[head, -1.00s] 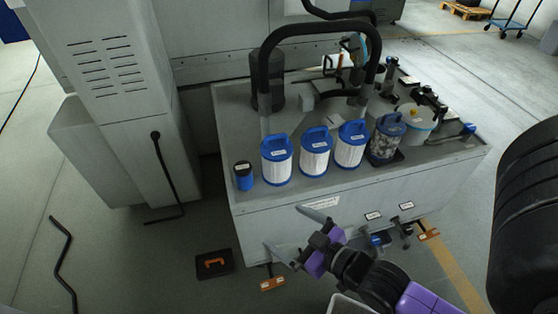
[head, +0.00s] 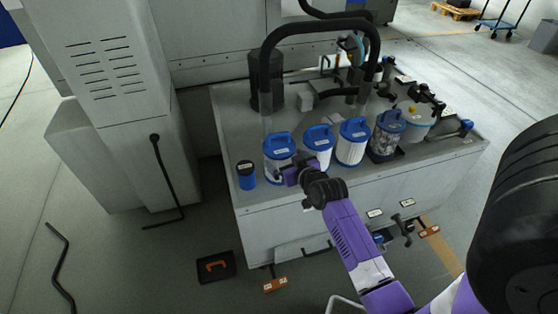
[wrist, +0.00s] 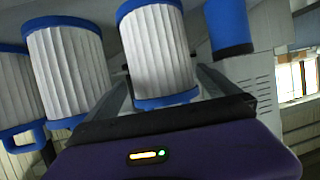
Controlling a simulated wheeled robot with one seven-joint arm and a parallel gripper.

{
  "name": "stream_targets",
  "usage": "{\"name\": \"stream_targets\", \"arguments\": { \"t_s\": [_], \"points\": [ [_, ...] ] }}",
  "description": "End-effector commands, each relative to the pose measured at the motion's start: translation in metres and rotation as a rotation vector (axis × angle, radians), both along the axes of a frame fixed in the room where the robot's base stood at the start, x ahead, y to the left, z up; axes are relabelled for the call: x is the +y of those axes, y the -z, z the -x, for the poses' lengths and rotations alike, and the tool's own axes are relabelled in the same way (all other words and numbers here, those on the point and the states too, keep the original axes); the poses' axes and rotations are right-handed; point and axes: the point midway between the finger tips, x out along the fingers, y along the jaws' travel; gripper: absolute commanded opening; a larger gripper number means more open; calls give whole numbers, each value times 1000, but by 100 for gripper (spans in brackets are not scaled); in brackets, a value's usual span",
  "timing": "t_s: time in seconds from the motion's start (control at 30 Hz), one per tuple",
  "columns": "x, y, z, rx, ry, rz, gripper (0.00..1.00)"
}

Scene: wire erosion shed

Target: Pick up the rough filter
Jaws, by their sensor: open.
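Three white pleated filters with blue caps and handles stand in a row on the grey tank top. My gripper (head: 284,174) is at the leftmost filter (head: 279,148) and hides part of its front. In the wrist view, my open gripper (wrist: 164,78) has one finger on each side of this filter (wrist: 158,52), with gaps visible. The middle filter (head: 319,142) and the right filter (head: 352,146) stand to its right. A clear canister with grey contents (head: 386,136) stands further right. The labels are too small to read, so I cannot tell which is the rough filter.
A small blue canister (head: 246,176) stands close to the left filter; it also shows in the wrist view (wrist: 229,24). A black hose (head: 322,28) arches behind the row. A pale bucket (head: 416,124) stands at the right. A black tray (head: 216,267) lies on the floor.

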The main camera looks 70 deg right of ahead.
Motion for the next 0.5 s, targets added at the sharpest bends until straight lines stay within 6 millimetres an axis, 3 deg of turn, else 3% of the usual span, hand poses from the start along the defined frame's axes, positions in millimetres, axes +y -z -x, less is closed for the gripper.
{"name": "stream_targets", "arguments": {
  "t_s": [0.3, 0.5],
  "points": [
    [-21, 20, -29, -3, 1, -1, 100],
    [-29, 25, -37, -1, 0, 0, 100]
  ]
}}
